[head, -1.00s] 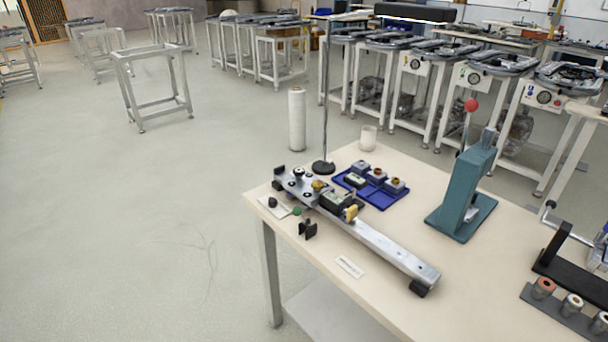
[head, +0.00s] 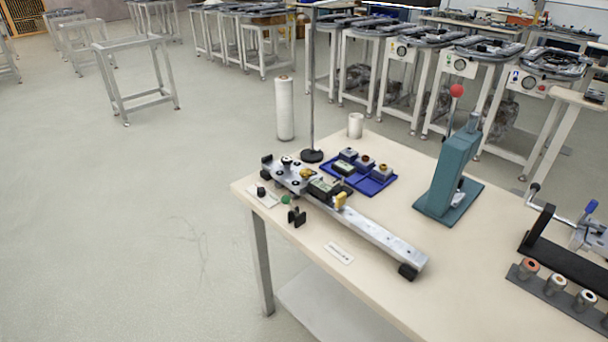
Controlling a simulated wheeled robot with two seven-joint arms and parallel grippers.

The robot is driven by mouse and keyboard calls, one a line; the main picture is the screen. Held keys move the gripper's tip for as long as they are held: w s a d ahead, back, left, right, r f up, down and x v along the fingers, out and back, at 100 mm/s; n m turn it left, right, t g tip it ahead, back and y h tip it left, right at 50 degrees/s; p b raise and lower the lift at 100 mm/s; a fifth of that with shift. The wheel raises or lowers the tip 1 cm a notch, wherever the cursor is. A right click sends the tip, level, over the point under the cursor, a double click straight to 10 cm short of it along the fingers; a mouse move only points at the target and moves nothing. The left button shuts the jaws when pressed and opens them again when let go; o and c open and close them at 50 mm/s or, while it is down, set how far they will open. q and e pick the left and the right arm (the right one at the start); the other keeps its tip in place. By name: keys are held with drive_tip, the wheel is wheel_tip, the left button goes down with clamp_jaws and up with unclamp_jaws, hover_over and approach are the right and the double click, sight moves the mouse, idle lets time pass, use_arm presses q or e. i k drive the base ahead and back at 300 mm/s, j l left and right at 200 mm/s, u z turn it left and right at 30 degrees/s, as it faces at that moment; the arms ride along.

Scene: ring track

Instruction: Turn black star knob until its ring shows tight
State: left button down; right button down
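A metal rail assembly (head: 375,236) lies diagonally across the left part of the beige table. Several small dark knobs sit at its far left end, one of them a black knob (head: 287,161) standing on top. Another small black knob (head: 262,191) is on a white plate beside the rail. A black lobed piece (head: 297,217) stands in front of the rail. I cannot tell which of these is the black star knob, and no ring marking is readable. Neither of my grippers is in view.
The table (head: 300,245) also holds a blue tray (head: 377,186) of small parts, a teal press (head: 452,170) with a red ball, a thin pole on a black base (head: 312,156), a white cup (head: 355,126) and a rack of rollers (head: 558,290). The floor left of the table is open.

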sight(287, 161)
drive_tip(key=k+j+u, duration=0.25)
drive_tip(key=j, duration=0.2)
drive_tip(key=j+u, duration=0.25)
drive_tip(key=j, duration=0.2)
drive_tip(key=j+u, duration=0.2)
drive_tip(key=j, duration=0.3)
drive_tip(key=k, duration=0.05)
